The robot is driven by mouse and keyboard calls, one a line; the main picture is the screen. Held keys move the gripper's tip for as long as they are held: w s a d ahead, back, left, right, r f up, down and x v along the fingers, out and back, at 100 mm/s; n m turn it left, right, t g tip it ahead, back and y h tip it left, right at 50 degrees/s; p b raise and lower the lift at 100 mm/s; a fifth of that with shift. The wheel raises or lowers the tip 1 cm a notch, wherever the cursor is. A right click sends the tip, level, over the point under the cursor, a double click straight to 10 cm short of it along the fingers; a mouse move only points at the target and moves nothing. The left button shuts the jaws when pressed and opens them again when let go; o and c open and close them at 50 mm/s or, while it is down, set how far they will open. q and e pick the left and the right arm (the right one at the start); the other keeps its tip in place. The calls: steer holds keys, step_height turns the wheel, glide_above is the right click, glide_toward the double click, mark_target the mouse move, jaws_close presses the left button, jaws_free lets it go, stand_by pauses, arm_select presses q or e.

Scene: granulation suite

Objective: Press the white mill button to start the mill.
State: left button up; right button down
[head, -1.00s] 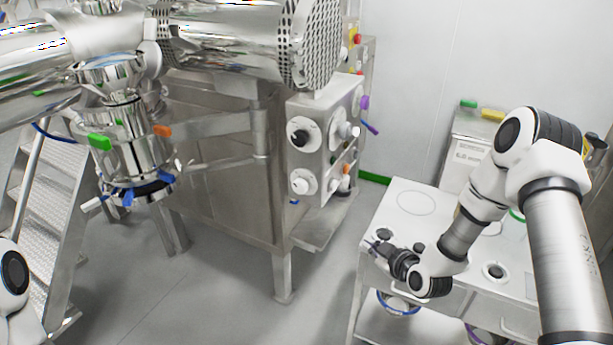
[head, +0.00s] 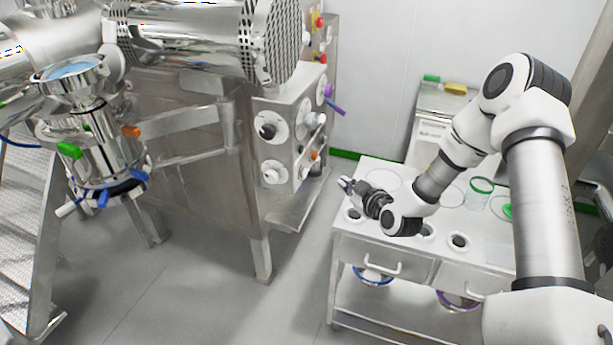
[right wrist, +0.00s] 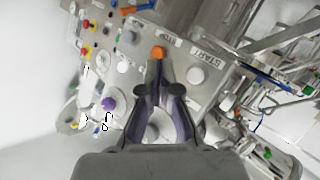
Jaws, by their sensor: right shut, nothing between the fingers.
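The white mill button (right wrist: 195,75) is round and sits beside the START label on the grey panel in the right wrist view. An orange button (right wrist: 158,53) is to its left, by the STOP label; an orange button also shows on the panel's side in the head view (head: 314,155). I cannot surely pick out the white button in the head view. My right gripper (head: 346,185) is shut and empty, apart from the panel, over the near left end of the table. Its fingers (right wrist: 160,78) show in the wrist view, pointing toward the panel. My left gripper is not in view.
The steel control box (head: 277,101) carries several knobs, with a purple handle (head: 335,107) sticking out. The white table (head: 360,222) with jars and round openings stands at the right. Floor is clear between the machine and the table. Metal steps (head: 22,250) stand at far left.

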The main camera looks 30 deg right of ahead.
mark_target(304, 173)
steer(key=w+a+b, duration=0.3)
steer(key=w+a, duration=0.1)
steer(key=w, duration=0.1)
steer(key=shift+w+a, duration=0.3)
steer(key=shift+a, duration=0.1)
stand_by(1.1)
steer(key=shift+w+a+b, duration=0.3)
